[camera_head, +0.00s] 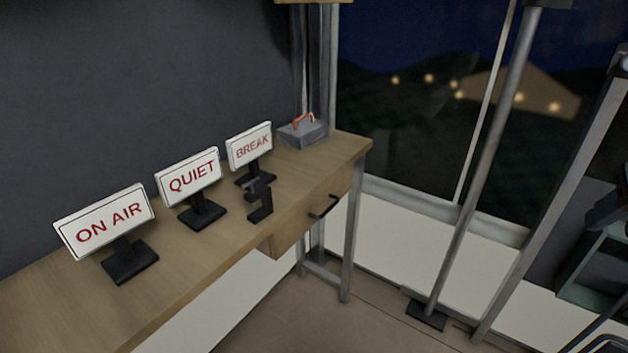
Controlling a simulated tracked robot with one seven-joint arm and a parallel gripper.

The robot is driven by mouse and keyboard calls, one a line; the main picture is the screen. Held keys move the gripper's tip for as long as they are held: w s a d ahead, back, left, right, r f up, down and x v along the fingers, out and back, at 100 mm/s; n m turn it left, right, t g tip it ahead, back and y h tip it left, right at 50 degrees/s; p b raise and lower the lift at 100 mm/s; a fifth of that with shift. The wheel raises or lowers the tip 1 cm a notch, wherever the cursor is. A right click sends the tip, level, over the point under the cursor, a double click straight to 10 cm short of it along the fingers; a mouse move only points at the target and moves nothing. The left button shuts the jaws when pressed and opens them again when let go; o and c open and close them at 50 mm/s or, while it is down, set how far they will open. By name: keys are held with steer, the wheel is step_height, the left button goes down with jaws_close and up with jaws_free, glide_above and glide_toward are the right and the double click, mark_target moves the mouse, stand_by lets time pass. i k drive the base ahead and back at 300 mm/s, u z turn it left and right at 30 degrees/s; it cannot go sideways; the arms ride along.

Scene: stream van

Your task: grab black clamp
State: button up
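The black clamp (259,201) stands on the wooden desk near its front edge. It is in front of the BREAK sign, just right of the QUIET sign. It looks like a dark C-shaped piece, upright, and its top overlaps the BREAK sign's base in the picture. My gripper is not in view.
Three white signs stand on black bases: ON AIR (104,221), QUIET (188,177) and BREAK (250,146). A grey box with a red handle (303,131) sits at the desk's far end. The desk (200,250) has a drawer (318,212). A metal pole (480,165) stands right; floor between is clear.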

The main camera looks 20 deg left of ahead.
mark_target(263, 191)
steer(key=z, duration=0.55)
steer(key=k, duration=1.15)
steer(key=u, duration=3.9)
steer(key=k, duration=0.1)
steer(key=z, duration=1.5)
steer(key=i, duration=0.7)
